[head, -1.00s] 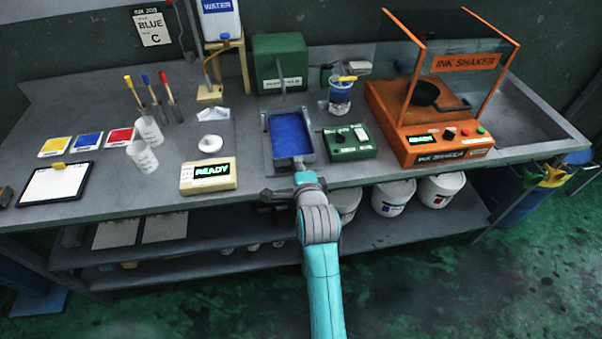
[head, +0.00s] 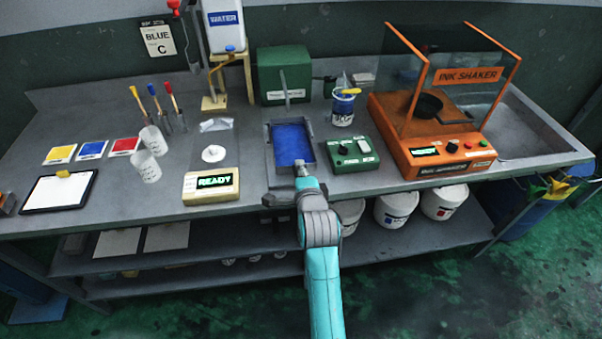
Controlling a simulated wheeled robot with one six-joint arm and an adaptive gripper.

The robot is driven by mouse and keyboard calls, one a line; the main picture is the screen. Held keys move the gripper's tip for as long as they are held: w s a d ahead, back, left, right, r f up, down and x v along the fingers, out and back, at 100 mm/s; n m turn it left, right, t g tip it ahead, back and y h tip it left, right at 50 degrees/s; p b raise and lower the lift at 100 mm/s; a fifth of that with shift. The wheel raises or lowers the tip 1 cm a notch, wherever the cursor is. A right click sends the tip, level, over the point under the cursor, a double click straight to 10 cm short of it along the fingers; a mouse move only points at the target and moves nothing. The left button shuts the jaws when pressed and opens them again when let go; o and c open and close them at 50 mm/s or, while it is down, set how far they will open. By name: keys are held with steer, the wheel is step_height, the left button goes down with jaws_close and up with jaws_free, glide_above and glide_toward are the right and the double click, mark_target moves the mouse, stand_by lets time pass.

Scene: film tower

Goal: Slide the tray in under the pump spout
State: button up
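The tray (head: 268,151) is a grey rectangular pan with blue ink inside, lying on the bench. The pump is a green box (head: 284,72) at the back of the bench. Its thin grey spout (head: 285,90) reaches forward and down, ending just behind the tray's far edge. My gripper (head: 301,172) is at the middle of the tray's near edge, pointing toward the pump. It looks close to or touching that edge. Its fingers are too small and hidden by my wrist to tell if they are open or shut.
A green control box (head: 351,149) stands close right of the tray, with an ink cup (head: 342,109) behind it. A READY scale (head: 211,184) is at the left. The orange ink shaker (head: 441,130) stands further right. A narrow strip of bench is clear between tray and pump.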

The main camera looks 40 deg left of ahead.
stand_by(0.3)
steer(key=v, duration=1.2)
steer(key=s+d+f+n+t+h, duration=0.1)
steer(key=s+d+f+h, duration=0.3)
steer(key=d, duration=0.6)
steer(key=s+d+f+n+t+y, duration=0.15)
steer(key=d+f, duration=0.35)
steer(key=d, duration=0.5)
steer(key=s+d+f+n+t+h, duration=0.1)
steer(key=s+d+f+h, duration=0.3)
steer(key=d, duration=0.6)
steer(key=s+d+r+n+t+h, duration=0.1)
steer(key=s+d+r+n+h, duration=0.1)
steer(key=s+d, duration=0.6)
steer(key=s+d+r+n+t+h, duration=0.1)
steer(key=s+d+r, duration=0.3)
steer(key=s+d, duration=0.4)
steer(key=s+n+h, duration=0.1)
steer(key=s, duration=0.5)
steer(key=shift+r, duration=0.25)
steer(key=shift+n, duration=0.25)
